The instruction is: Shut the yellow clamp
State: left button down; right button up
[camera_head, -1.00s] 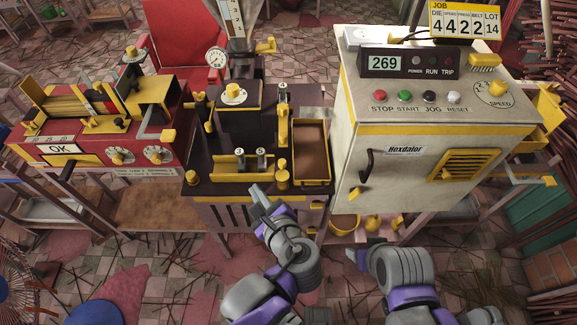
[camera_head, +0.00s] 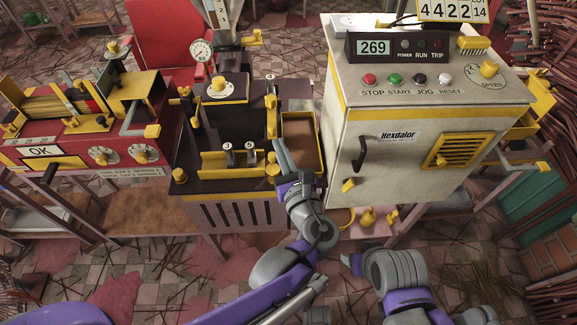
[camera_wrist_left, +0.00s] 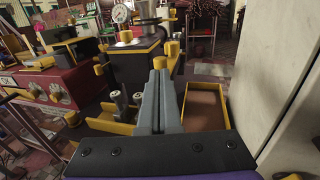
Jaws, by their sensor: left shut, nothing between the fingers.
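The dark machine (camera_head: 218,130) in the middle carries several yellow fittings. One is an upright yellow piece (camera_head: 271,122) left of the tray; which fitting is the yellow clamp, and how far open it stands, I cannot tell for sure. My left gripper (camera_head: 280,150) is shut and empty, its fingers pointing up and forward at the tray's left front corner. In the left wrist view the shut fingers (camera_wrist_left: 158,70) stand between two grey-topped posts (camera_wrist_left: 116,98) and the tray. Contact cannot be told. My right gripper (camera_head: 351,262) is low in front of the cabinet, mostly hidden.
The yellow-rimmed tray (camera_head: 317,146) with a brown floor lies right of the fingers. The white cabinet (camera_head: 407,110) rises close beyond it. A red machine (camera_head: 75,150) stands left. A gauge (camera_head: 201,50) rises behind the dark machine.

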aim_at(273, 130)
pick_arm(q)
jog(key=shift+x, duration=1.5)
jog(key=w, duration=0.4)
jog(key=shift+w, duration=0.1)
jog(key=shift+r, duration=0.15)
jog(key=shift+s, duration=0.25)
